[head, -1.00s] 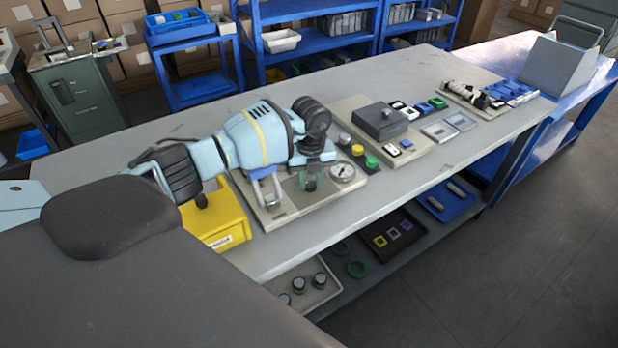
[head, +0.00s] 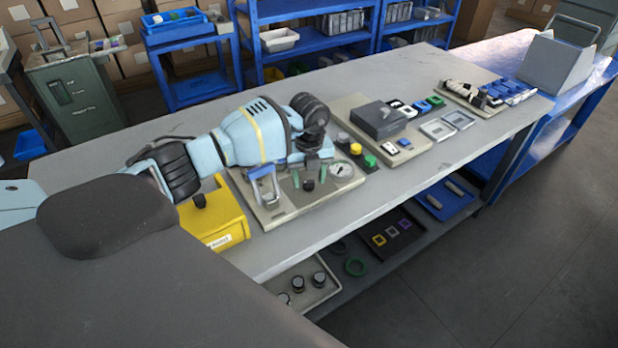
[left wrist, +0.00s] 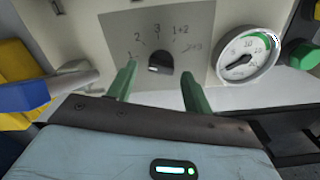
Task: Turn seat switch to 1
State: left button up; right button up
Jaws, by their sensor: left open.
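The seat switch is a round black knob (left wrist: 160,62) on a grey plate (left wrist: 205,20) marked 1, 2, 3, 1+2 and a blurred last label. A white mark shows at the knob's left side, the side of the 1; its exact pointing is hard to tell. In the head view the knob (head: 308,185) sits on the beige panel's front. My left gripper (head: 309,175) is open with green fingers. In the left wrist view the fingers of the left gripper (left wrist: 157,74) stand apart to either side of the knob, with clear gaps. My right gripper is not in view.
A white pressure gauge (left wrist: 248,55) is right of the switch, with a green button (left wrist: 304,55) beyond. A yellow box (head: 212,218) stands further left. The grey bench top (head: 420,175) is clear in front of the panels.

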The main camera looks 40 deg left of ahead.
aim_at(309, 182)
pick_arm(q)
notch_tip(309, 182, up, 6)
jog(key=shift+r, duration=0.55)
